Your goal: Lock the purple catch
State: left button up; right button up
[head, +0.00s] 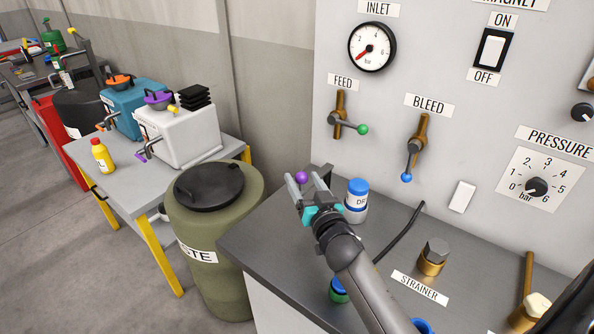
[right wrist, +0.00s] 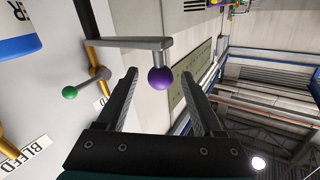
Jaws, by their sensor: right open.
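A purple ball knob (head: 301,178) sits by the left end of the panel bench. In the right wrist view the purple knob (right wrist: 161,78) hangs on a grey crank-shaped lever (right wrist: 130,43), which fits a catch handle. My right gripper (head: 305,180) reaches up to it from the lower right. Its two fingers are open, and in the right wrist view the gripper (right wrist: 159,90) has the knob between its fingertips, with gaps on both sides. How deep the knob sits between them is hard to tell. My left gripper is not in view.
A blue-capped bottle (head: 356,200) stands close right of my right gripper. The green feed lever (head: 349,125) and blue bleed lever (head: 411,160) are on the panel above. An olive waste drum (head: 215,240) stands left of the bench. A white box (head: 180,135) with purple parts sits on the table.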

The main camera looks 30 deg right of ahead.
jog(key=shift+w+d, duration=0.25)
jog(key=shift+w, duration=0.95)
jog(key=shift+w+d, duration=0.2)
jog(key=shift+w, duration=0.95)
grip_shut()
